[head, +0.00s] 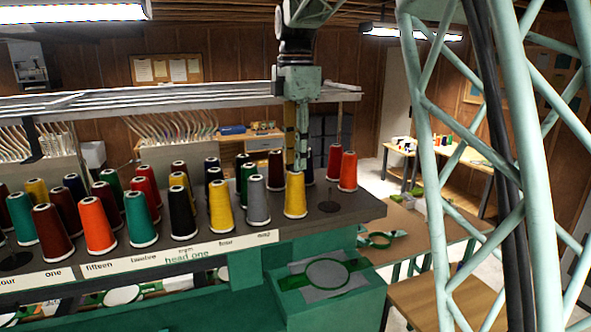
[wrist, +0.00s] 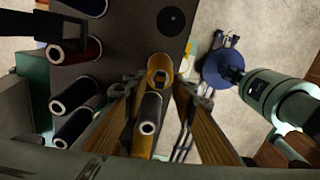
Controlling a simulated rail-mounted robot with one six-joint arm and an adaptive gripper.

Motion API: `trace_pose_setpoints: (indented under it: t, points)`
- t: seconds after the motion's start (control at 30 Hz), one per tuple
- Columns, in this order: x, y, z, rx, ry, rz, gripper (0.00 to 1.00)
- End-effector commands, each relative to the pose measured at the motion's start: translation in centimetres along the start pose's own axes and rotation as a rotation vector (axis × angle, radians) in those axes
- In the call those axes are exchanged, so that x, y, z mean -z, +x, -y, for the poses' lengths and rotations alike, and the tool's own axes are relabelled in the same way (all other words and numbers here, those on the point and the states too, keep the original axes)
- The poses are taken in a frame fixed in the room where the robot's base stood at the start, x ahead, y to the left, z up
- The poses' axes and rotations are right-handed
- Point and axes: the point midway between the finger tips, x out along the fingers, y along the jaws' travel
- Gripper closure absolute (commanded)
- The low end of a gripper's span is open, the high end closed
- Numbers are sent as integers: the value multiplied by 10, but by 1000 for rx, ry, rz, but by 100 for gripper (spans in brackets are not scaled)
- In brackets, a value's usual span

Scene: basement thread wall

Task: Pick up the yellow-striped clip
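I cannot pick out the yellow-striped clip for certain in either view. In the head view my gripper (head: 297,163) points straight down, its tips just above or behind the top of a yellow thread cone (head: 295,197) near the right end of the rack shelf. In the wrist view my gripper (wrist: 160,84) has its two long fingers spread apart. A yellow cone-like top (wrist: 160,68) with a dark middle shows between and beyond the tips. A dark cone with a white rim (wrist: 149,125) shows between the fingers. Nothing is clearly held.
Several coloured thread cones crowd the shelf (head: 335,212), including a grey one (head: 257,203) left of the gripper and an orange one (head: 348,172) to the right. A workbench (head: 415,232) stands beyond the shelf's right end. A blue round stool seat (wrist: 221,70) shows below.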

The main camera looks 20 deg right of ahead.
Motion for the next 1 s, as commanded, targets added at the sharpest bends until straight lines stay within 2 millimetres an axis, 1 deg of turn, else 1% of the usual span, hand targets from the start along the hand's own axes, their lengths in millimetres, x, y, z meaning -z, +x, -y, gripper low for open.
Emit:
trace_pose_setpoints:
  t: [0.1,0.2,0.77,0.9,1.0]
  points:
    - [0,9,1,1,0,0,75]
    - [0,13,0,0,0,0,75]
    - [0,14,0,0,0,0,75]
    - [0,14,0,0,0,0,88]
    - [0,14,0,1,0,0,95]
